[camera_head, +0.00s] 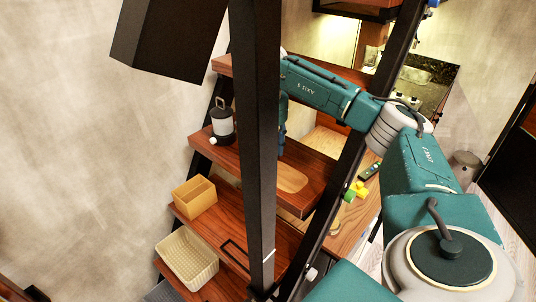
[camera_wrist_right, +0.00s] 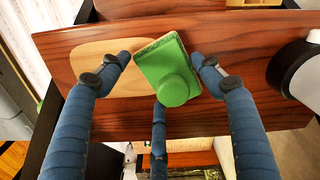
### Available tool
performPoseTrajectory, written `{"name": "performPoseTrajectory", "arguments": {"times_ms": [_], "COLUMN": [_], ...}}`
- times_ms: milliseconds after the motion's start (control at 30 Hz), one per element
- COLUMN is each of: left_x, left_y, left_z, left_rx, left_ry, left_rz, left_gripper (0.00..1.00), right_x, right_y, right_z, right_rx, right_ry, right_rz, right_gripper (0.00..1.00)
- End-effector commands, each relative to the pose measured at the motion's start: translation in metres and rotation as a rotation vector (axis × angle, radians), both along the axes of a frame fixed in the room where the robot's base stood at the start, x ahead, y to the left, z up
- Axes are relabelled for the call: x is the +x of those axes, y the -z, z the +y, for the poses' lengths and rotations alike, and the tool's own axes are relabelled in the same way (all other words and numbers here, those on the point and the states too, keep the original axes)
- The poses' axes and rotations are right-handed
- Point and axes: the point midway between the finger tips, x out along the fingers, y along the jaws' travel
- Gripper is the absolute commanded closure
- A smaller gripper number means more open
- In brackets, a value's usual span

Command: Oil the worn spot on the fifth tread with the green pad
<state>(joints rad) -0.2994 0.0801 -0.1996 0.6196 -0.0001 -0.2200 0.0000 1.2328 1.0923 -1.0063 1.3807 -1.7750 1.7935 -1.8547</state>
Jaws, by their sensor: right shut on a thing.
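The worn spot (camera_head: 293,178) is a pale rounded patch on a red-brown wooden tread (camera_head: 315,165); it also shows in the right wrist view (camera_wrist_right: 100,70). The green pad (camera_wrist_right: 150,52) has a round green knob and sits between the fingers of my right gripper (camera_wrist_right: 160,70), which is shut on it. In the wrist view the pad overlaps the right end of the pale patch; I cannot tell whether it touches the wood. In the head view my right gripper (camera_head: 282,130) is above the tread, partly behind a black post, and the pad is hidden. My left gripper is not in view.
A black post (camera_head: 255,90) stands in front of the treads. A dark and white canister (camera_head: 222,122) is on the same tread, left of the post. A wooden box (camera_head: 195,196) and woven basket (camera_head: 188,260) are lower. Yellow-green blocks (camera_head: 356,190) and a remote (camera_head: 371,170) lie right.

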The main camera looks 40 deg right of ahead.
Motion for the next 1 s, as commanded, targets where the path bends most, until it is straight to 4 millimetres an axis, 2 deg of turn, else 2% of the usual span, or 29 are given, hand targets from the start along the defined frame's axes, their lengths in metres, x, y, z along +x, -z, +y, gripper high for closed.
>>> {"name": "performPoseTrajectory", "arguments": {"times_ms": [533, 1000], "left_x": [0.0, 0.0], "left_y": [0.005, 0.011], "left_z": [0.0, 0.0], "left_rx": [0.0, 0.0], "left_ry": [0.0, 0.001], "left_rz": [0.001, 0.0], "left_gripper": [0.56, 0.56], "right_x": [-0.001, -0.034], "right_y": [0.009, 0.007], "right_z": [-0.001, -0.004], "right_rx": [0.0, -0.001], "right_ry": [0.0, 0.001], "right_rz": [0.001, 0.0], "right_gripper": [0.56, 0.56]}}
